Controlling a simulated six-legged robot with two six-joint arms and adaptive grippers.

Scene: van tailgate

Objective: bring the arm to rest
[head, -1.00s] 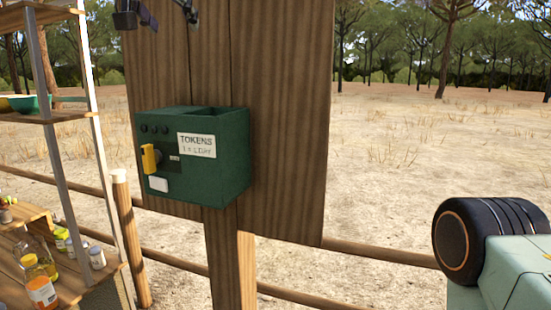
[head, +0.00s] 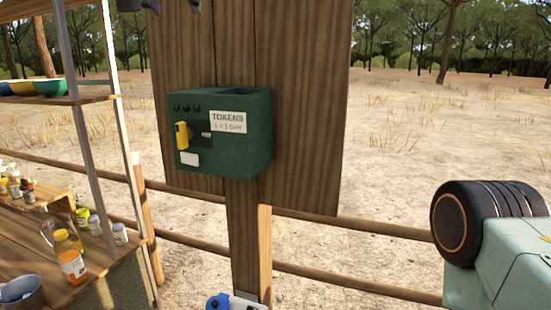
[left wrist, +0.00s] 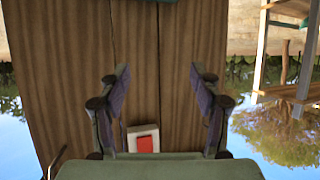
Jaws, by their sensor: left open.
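My left gripper (head: 162,4) shows only as dark fingertips cut off by the top edge of the head view, in front of the wooden board above the green token box. In the left wrist view the gripper (left wrist: 160,85) has its two fingers wide apart, with nothing between them. They face the wooden board (left wrist: 80,60). My right gripper is in neither view.
The green token box (head: 250,145) with a yellow knob is on the board (head: 305,110). A small white plate with a red button (left wrist: 145,142) shows behind the fingers. Shelves with bowls and jars (head: 70,258) stand left. A rail fence (head: 380,230) runs behind.

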